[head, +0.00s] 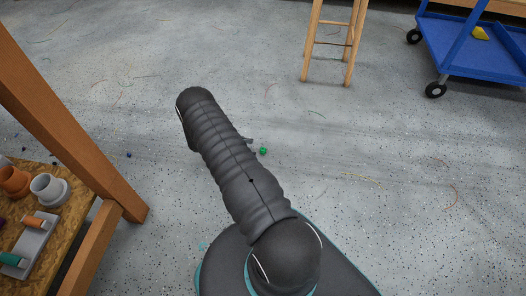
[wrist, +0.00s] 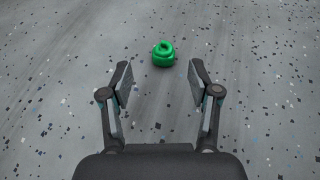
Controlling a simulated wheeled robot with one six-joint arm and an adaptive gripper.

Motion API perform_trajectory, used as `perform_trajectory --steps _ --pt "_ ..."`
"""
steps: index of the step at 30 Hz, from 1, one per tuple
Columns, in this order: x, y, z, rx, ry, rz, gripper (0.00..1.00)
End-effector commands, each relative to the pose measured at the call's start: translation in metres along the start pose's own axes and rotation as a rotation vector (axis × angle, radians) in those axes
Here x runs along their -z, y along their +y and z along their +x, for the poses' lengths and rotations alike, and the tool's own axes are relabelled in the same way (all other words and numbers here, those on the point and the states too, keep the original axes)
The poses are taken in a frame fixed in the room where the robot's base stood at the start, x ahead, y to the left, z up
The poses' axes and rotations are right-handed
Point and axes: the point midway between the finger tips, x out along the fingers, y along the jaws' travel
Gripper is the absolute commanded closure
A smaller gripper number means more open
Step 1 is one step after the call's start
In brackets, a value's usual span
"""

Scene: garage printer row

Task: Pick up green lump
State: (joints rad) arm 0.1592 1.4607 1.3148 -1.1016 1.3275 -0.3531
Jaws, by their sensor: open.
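The green lump (wrist: 163,54) is a small shiny coil lying on the grey speckled floor. In the wrist view it is at the upper middle, beyond my fingertips and roughly centred between them. My gripper (wrist: 158,82) is open and empty, with a finger on each side and bare floor between. In the head view the green lump (head: 263,151) is a small spot just right of my arm. My arm hides most of the gripper there; only a small dark part shows beside the lump.
A wooden bench (head: 112,215) with a shelf of printed parts stands at the left. A wooden stool (head: 347,45) and a blue cart (head: 465,50) stand at the back right. Thin filament scraps litter the floor. The floor around the lump is otherwise clear.

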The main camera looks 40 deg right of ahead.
Motion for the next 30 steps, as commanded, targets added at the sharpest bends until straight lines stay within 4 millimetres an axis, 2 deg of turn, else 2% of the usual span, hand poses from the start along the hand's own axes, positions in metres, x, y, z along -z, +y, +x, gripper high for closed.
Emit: perform_trajectory --steps 5,15,23,28,30 --pt "0.001 -0.001 0.008 0.001 0.001 0.001 0.39" --pt "0.001 -0.005 0.051 0.002 0.001 0.001 0.39" --pt "0.001 -0.004 0.054 -0.001 0.001 0.000 0.39" --pt "0.001 -0.004 0.054 0.000 0.001 0.000 0.81" --pt "0.001 -0.004 0.053 0.000 0.001 0.000 0.83"
